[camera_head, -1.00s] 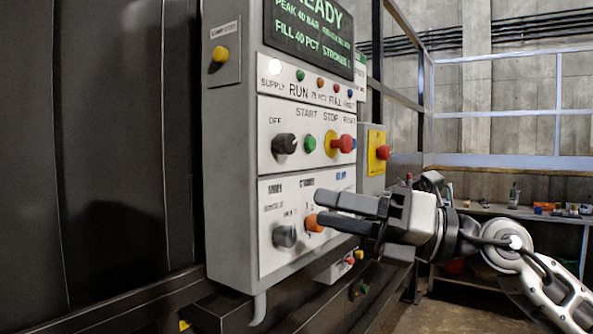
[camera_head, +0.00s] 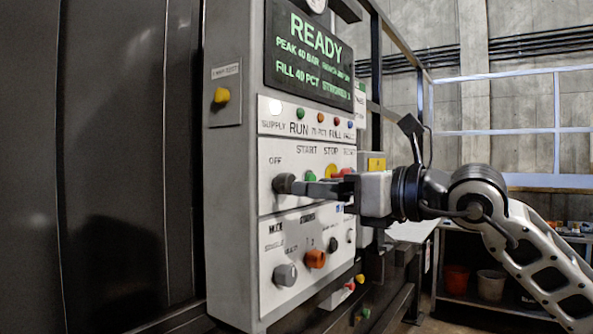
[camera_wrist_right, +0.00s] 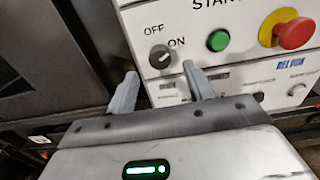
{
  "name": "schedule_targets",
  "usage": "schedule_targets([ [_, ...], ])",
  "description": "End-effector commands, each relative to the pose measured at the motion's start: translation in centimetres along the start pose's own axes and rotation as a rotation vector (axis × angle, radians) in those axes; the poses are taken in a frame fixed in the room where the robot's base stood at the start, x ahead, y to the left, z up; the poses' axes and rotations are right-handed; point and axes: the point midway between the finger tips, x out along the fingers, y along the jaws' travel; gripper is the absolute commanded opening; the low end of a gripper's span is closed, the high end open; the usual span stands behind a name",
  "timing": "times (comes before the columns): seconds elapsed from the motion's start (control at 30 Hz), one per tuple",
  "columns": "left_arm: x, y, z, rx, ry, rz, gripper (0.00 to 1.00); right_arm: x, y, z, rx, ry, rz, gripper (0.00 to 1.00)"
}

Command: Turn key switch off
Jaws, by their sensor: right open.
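The key switch is a dark round knob (camera_head: 283,183) under the word OFF on the middle panel of the grey control box. In the right wrist view the knob (camera_wrist_right: 160,56) has OFF at its upper left and ON at its right; a small pale mark shows on its face, its direction hard to read. My right gripper (camera_head: 302,188) points at the knob from the right in the head view. In the wrist view its fingers (camera_wrist_right: 160,80) are apart and empty, with the knob just beyond and between the tips. Contact cannot be told. My left gripper is out of view.
A green start button (camera_wrist_right: 218,41) and a red stop button on yellow (camera_wrist_right: 290,33) sit right of the knob. The screen (camera_head: 310,55) above reads READY. A yellow knob (camera_head: 221,95) is on the box's side.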

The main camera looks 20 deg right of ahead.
Motion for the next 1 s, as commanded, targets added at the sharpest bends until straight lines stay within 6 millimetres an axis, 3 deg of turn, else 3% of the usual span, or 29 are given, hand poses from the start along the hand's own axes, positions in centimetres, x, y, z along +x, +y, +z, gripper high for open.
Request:
schedule_targets([
  [0.1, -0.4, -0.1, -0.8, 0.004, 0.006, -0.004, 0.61, 2.2, 0.0, 0.4, 0.002, 0.000, 0.002, 0.52],
  [0.3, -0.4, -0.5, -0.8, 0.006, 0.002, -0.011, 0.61, 4.3, 0.0, 0.1, 0.002, 0.000, 0.001, 0.52],
  [0.67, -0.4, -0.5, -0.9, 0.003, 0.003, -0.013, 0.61, 4.8, -0.1, 0.0, 0.001, 0.000, -0.001, 0.52],
  [0.83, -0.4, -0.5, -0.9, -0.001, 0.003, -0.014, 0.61, 4.8, -0.1, 0.0, 0.001, 0.000, -0.001, 0.08],
  [1.0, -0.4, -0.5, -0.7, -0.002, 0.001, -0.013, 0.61, 4.8, -0.1, 0.0, -0.001, 0.000, -0.001, 0.08],
])
